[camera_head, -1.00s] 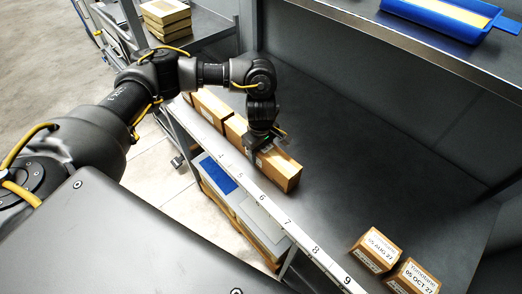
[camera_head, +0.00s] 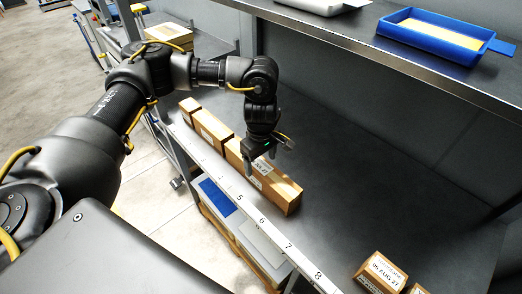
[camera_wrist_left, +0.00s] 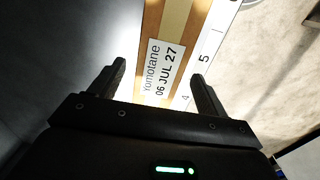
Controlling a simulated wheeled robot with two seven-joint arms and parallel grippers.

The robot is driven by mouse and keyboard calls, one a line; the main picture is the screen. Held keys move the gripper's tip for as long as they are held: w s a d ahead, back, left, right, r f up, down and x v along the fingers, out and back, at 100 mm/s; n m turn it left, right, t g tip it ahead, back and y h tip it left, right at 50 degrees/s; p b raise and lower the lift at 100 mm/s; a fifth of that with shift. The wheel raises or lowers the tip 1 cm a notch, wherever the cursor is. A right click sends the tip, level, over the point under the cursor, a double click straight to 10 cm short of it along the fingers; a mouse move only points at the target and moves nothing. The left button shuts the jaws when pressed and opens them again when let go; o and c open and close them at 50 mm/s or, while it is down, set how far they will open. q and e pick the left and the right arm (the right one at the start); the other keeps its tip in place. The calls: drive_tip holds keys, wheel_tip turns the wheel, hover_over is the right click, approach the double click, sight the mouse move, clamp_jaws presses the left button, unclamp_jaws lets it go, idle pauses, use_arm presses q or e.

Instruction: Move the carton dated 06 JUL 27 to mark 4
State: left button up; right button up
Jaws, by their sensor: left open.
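The carton dated 06 JUL 27 (camera_wrist_left: 175,30) lies lengthwise beside the numbered strip; its label reads clearly in the left wrist view, near numbers 4 and 5. In the head view it is the long brown carton (camera_head: 287,197), nearest of the row, its near end between marks 6 and 7. My left gripper (camera_head: 268,160) is over its labelled part and hides some of it. In the left wrist view, the open fingers (camera_wrist_left: 159,70) are apart on either side of the label. Mark 4 is hard to read in the head view. My right gripper is not in view.
Smaller cartons (camera_head: 212,130) lie farther along the same edge. A carton dated 05 AUG 27 (camera_head: 381,272) stands at the near right, with another partly cut off. A blue tray (camera_head: 440,32) is on the upper shelf. The grey surface (camera_head: 350,170) right of the row is clear.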

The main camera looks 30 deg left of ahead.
use_arm(q)
wheel_tip(320, 180, up, 4)
drive_tip(key=shift+r+b, duration=0.2)
drive_tip(key=shift+b, duration=0.15)
drive_tip(key=shift+r, duration=0.7)
